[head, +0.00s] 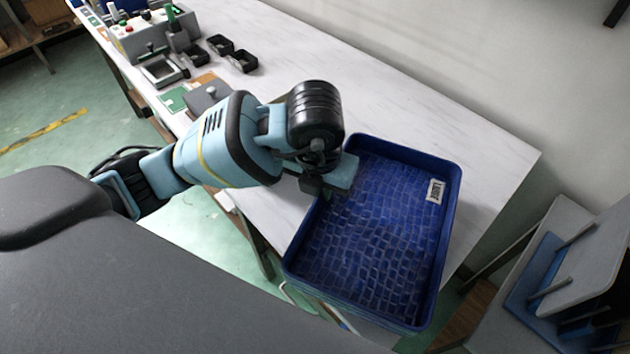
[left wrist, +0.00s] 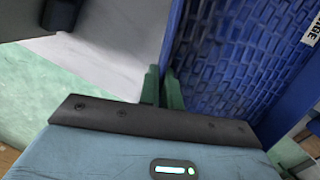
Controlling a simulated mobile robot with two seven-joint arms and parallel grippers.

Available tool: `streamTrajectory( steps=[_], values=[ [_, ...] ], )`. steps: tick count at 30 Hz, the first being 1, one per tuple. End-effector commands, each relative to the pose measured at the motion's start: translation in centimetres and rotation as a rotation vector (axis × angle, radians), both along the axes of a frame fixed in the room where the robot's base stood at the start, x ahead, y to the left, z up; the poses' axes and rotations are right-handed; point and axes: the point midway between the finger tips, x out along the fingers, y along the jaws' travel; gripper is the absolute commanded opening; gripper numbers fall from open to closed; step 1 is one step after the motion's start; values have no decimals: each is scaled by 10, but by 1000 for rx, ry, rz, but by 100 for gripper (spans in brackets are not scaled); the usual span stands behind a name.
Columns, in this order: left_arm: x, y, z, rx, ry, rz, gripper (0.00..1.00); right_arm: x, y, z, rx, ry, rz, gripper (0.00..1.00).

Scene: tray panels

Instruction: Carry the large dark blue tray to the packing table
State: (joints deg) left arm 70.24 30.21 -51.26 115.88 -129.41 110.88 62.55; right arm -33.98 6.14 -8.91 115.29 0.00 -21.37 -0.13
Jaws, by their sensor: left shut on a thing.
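The large dark blue tray (head: 375,240) is at the near right end of a long white table (head: 430,112), with its near part reaching past the table's front edge. I cannot tell whether it rests on the top or hangs just above. A white label (head: 435,191) is inside its right side. My left gripper (head: 330,186) is at the tray's left wall. In the left wrist view its green fingers (left wrist: 162,88) are shut on the wall of the tray (left wrist: 235,60), one on each side. My right gripper is not in view.
A device with buttons (head: 140,35), small black bins (head: 232,52) and a green card (head: 172,99) stand at the table's far left. The middle of the tabletop is clear. A grey and blue stand (head: 575,265) is at the right.

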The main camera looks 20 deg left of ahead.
Motion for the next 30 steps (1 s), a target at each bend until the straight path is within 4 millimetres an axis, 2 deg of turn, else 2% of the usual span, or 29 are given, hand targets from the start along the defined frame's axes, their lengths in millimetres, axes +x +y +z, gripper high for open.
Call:
streamTrajectory(
  steps=[4, 14, 18, 24, 30],
  values=[
    [17, 18, -1, -1, -1, 2, 0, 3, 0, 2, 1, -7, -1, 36],
    [24, 25, -2, -2, -1, -1, 0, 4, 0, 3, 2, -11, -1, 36],
    [33, 36, -3, 0, -1, 3, 0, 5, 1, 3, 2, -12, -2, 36],
    [31, 33, -35, -2, 2, -1, 0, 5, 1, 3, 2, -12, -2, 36],
    [32, 33, -38, -2, -2, -2, 0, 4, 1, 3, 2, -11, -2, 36]
  ],
)
